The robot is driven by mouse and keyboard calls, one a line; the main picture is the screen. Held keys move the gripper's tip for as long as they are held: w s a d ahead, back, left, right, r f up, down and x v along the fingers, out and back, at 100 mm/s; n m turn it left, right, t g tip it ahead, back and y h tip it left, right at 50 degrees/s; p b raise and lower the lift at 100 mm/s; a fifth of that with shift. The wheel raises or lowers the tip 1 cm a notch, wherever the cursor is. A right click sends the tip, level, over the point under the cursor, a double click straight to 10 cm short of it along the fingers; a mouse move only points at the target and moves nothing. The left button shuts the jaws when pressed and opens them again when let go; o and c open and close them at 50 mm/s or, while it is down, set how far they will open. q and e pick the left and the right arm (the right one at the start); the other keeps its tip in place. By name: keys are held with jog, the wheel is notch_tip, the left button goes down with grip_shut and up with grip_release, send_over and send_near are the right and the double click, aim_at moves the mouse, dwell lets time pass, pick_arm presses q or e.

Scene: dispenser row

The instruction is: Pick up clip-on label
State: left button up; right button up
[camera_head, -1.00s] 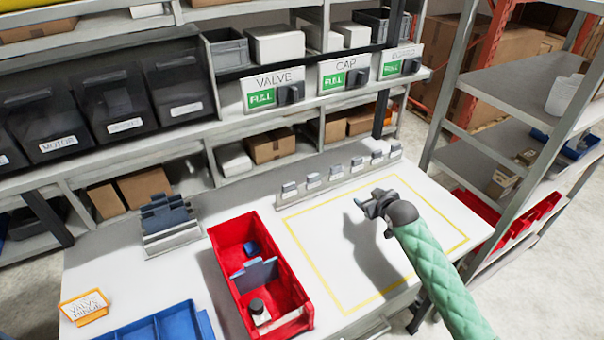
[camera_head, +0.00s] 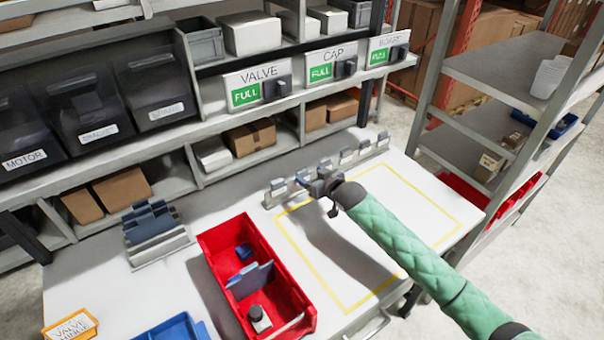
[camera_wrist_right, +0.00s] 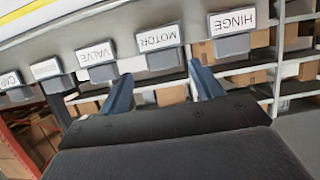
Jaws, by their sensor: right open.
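A row of small clip-on labels sits on a light rail (camera_head: 268,200) at the back of the white table. In the right wrist view the labels read HINGE (camera_wrist_right: 232,22), MOTOR (camera_wrist_right: 157,40) and VALVE (camera_wrist_right: 95,55), with further ones to the left, including CAP (camera_wrist_right: 10,80). My right gripper (camera_head: 312,182) is open and empty close to the left part of the row. In the right wrist view, the MOTOR label lies just beyond the gap between its fingers (camera_wrist_right: 163,85); no contact shows. My left gripper is not in view.
A red bin (camera_head: 215,250) with several parts stands on the table, left of a yellow outline (camera_head: 322,276). A grey holder (camera_head: 160,248) with plates, a blue bin (camera_head: 172,332) and an orange-framed card (camera_head: 72,326) are further left. Shelving with dispensers (camera_head: 258,88) rises behind; another rack (camera_head: 495,70) stands right.

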aim_at(303, 172)
jog(key=shift+w+a, duration=0.15)
jog(key=shift+w, duration=0.05)
jog(key=w+a+p, duration=0.1)
jog(key=p, duration=0.1)
jog(key=shift+w+a+p, duration=0.2)
jog(key=shift+p, duration=0.2)
jog(key=shift+p+x, duration=0.6)
jog(key=shift+x, duration=0.35)
jog(key=shift+w+a+f, duration=0.25)
jog(key=shift+w+f, duration=0.1)
jog(key=shift+f, duration=0.05)
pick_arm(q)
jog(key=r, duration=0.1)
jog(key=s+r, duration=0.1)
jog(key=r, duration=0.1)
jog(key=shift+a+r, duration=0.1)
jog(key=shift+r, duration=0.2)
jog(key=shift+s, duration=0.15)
pick_arm(e)
jog(key=shift+c, duration=0.3)
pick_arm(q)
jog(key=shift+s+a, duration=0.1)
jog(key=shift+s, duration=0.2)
pick_arm(e)
jog(key=c, duration=1)
